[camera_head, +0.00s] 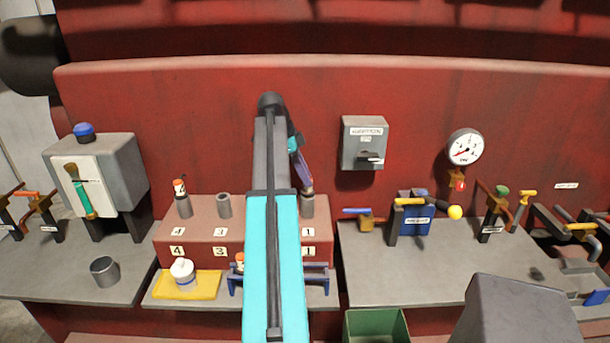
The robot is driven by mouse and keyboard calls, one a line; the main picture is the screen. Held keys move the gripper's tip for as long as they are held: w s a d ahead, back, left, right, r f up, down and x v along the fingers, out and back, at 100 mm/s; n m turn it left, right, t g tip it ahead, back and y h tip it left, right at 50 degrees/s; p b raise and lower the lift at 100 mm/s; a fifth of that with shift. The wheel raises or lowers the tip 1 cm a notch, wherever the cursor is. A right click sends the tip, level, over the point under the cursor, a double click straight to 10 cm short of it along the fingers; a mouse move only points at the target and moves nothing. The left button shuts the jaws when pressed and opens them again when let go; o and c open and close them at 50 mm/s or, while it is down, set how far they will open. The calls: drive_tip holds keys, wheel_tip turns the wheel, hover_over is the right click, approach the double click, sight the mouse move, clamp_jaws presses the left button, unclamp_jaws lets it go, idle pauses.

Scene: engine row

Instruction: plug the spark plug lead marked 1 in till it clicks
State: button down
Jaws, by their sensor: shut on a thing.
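My gripper (306,187) points down, just above or at the top of the grey post (307,207) over the label 1. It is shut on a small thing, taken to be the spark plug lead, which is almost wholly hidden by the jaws. I cannot tell whether the lead touches the post or sits on it. The posts stand on a red-brown block (200,234) with number labels. Post 4 has an orange-and-white lead (180,187) on it. Post 3 (224,205) is bare. My arm hides the place between posts 3 and 1.
A blue rack (317,280) stands before the block, with an orange-topped piece (240,260) partly behind my arm. An ignition box (364,143) hangs on the red wall right of my gripper. A green bin (376,326) is below.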

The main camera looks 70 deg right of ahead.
drive_tip(key=shift+f, duration=0.45)
idle(0.4)
drive_tip(key=c, duration=1.4)
unclamp_jaws()
drive_tip(key=shift+c, duration=0.2)
drive_tip(key=shift+r, duration=0.15)
drive_tip(key=shift+b+v, duration=0.5)
drive_tip(key=shift+v, duration=0.45)
drive_tip(key=p+v, duration=0.3)
drive_tip(key=v, duration=0.8)
drive_tip(key=shift+r, duration=0.3)
drive_tip(key=shift+w, duration=0.15)
